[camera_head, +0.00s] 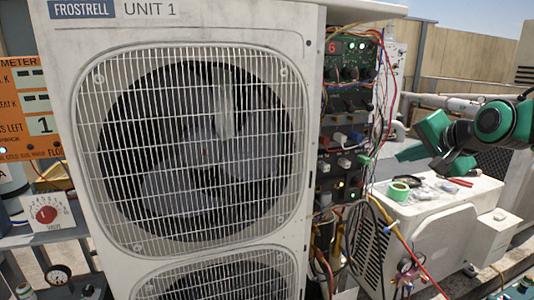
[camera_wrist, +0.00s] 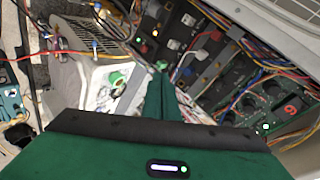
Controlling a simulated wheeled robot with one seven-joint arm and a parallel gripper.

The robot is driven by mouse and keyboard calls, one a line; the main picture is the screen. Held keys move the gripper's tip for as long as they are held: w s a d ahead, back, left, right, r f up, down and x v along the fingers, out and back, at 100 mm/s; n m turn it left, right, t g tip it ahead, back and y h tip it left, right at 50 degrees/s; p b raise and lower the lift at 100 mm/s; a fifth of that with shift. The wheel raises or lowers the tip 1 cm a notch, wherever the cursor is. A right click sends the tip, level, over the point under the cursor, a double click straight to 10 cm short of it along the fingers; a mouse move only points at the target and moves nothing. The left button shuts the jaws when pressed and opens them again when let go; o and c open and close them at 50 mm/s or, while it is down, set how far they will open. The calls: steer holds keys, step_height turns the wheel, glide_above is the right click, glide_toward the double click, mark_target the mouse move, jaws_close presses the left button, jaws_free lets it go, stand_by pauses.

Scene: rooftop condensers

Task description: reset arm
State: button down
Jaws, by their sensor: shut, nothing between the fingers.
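My gripper (camera_head: 400,156) is at the right of the head view, green, pointing left towards the open electronics side of the large condenser unit. It is above the smaller white unit and apart from it. In the wrist view my gripper (camera_wrist: 159,72) shows its green fingers together, with nothing visible between them. The large white condenser (camera_head: 140,28), marked UNIT 1, fills the middle of the head view with its fan grille.
The electronics panel (camera_head: 350,75) has many loose coloured wires. The smaller white unit (camera_head: 425,218) carries a green tape roll (camera_head: 398,191) and small loose items. A red-dial valve box (camera_head: 47,212) stands at left. Pipes (camera_head: 455,103) run behind my arm.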

steer(key=s+d+f+n+g+h, duration=0.1)
steer(key=s+d+f+g, duration=0.2)
steer(key=s+f, duration=0.45)
steer(key=s+d+f+n+g+h, duration=0.1)
steer(key=s+d+f+n+g, duration=0.2)
steer(key=s+f, duration=0.5)
steer(key=s+f+g, duration=0.2)
steer(key=s+g, duration=0.1)
steer(key=s, duration=0.5)
steer(key=s+f+n+g+y, duration=0.1)
steer(key=s+f+g, duration=0.1)
steer(key=s, duration=0.7)
steer(key=shift+a+f+g, duration=0.25)
steer(key=shift+f+g, duration=0.15)
steer(key=shift+w, duration=0.1)
steer(key=shift+w+f, duration=0.25)
steer(key=shift+w, duration=0.35)
